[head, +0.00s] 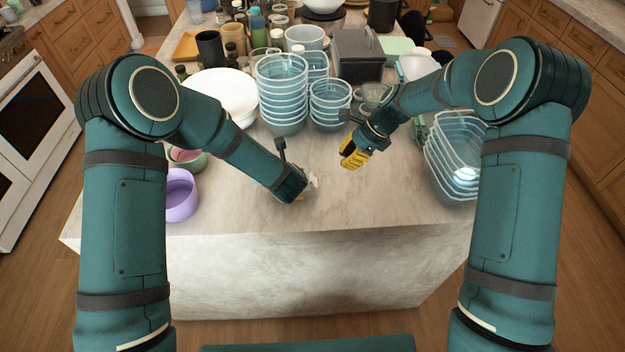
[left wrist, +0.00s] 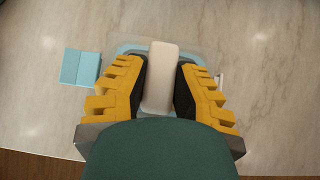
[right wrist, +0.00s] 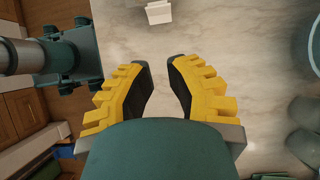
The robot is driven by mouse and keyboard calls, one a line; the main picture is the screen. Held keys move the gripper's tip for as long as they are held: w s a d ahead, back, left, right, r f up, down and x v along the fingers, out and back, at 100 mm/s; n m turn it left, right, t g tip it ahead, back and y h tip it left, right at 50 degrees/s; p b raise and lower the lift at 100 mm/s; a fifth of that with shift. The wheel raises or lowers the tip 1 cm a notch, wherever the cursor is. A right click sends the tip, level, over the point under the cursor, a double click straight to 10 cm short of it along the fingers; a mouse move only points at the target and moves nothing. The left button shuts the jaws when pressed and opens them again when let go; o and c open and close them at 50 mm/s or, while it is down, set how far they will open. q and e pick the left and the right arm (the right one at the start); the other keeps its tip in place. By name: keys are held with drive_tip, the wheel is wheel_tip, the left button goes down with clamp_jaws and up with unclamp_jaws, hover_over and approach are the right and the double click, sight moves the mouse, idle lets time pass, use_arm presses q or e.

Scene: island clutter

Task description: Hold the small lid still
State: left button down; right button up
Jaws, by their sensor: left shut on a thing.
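My left gripper (left wrist: 161,75) is shut on a narrow off-white piece (left wrist: 161,62), probably the small lid seen edge-on. A pale blue rounded edge (left wrist: 203,50) shows behind it in the left wrist view; I cannot tell whether the two are joined. In the head view my left gripper (head: 302,192) is low over the counter's front part, and a small white bit (head: 313,180) shows at its tip. My right gripper (head: 348,158) is apart from it, to the right. It is open and empty in the right wrist view (right wrist: 161,65). A whitish object (right wrist: 158,12) shows ahead of it.
Stacked clear bowls (head: 282,95) and a smaller stack (head: 328,103) stand behind the grippers. Clear containers (head: 455,150) are at right, a purple bowl (head: 180,197) at left. A light blue block (left wrist: 80,67) lies near my left gripper. The counter's front (head: 380,205) is clear.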

idle(0.5)
drive_tip(key=v, duration=0.7)
idle(0.6)
drive_tip(key=o, duration=0.7)
drive_tip(key=shift+r, duration=0.1)
drive_tip(key=v, duration=1.2)
